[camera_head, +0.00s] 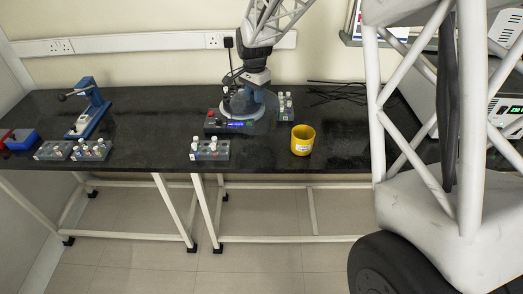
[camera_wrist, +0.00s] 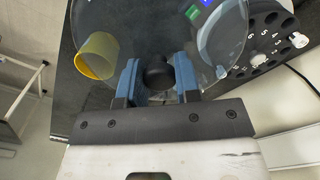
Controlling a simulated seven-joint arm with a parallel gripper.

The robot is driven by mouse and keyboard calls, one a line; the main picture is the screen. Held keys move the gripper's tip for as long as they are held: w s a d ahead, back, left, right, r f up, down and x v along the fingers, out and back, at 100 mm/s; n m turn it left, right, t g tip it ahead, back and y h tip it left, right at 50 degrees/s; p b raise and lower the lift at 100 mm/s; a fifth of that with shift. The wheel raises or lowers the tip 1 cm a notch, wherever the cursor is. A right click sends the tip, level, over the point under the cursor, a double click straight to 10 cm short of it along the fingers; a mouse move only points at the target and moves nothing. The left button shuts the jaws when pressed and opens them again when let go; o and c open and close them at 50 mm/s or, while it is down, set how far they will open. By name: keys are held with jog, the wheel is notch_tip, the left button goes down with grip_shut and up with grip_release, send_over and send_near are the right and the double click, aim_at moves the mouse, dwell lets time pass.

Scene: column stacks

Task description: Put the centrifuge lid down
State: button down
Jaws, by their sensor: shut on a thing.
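My gripper (camera_wrist: 158,78) is shut on the black knob (camera_wrist: 157,70) of the clear round centrifuge lid (camera_wrist: 130,40). The lid also shows in the head view (camera_head: 264,104), under my gripper at the centrifuge. The centrifuge (camera_head: 228,126) is a dark box with a blue display on the black bench. In the wrist view its black numbered rotor (camera_wrist: 258,62) shows at the upper right, with a white-capped tube in it. The lid sits off to one side of the rotor and overlaps only part of it. The gap beneath the lid is hard to judge.
A yellow cup (camera_head: 302,140) stands right of the centrifuge. A tube rack (camera_head: 210,151) stands in front, and another (camera_head: 286,107) stands close on the right. Further left are more racks (camera_head: 90,150) and a blue press (camera_head: 88,108). Black cables (camera_head: 340,92) lie at the back right.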

jog(key=s+d+f, duration=0.2)
jog(key=s+d, duration=0.1)
jog(key=s, duration=0.7)
jog(key=s+d+f, duration=0.3)
jog(key=s, duration=0.7)
jog(key=shift+s+d+m, duration=0.2)
jog(key=shift+s+m, duration=0.1)
jog(key=shift+s, duration=0.1)
jog(key=shift+w+f, duration=0.1)
jog(key=shift+w, duration=0.05)
jog(key=w+a, duration=0.2)
jog(key=w, duration=0.5)
jog(key=w+a+f, duration=0.1)
jog(key=w+a, duration=0.1)
jog(key=w, duration=0.6)
jog(key=shift+w+f, duration=0.15)
jog(key=shift+f, duration=0.1)
jog(key=shift+f, duration=1.75)
jog(key=shift+f, duration=0.1)
jog(key=c, duration=0.8)
grip_release()
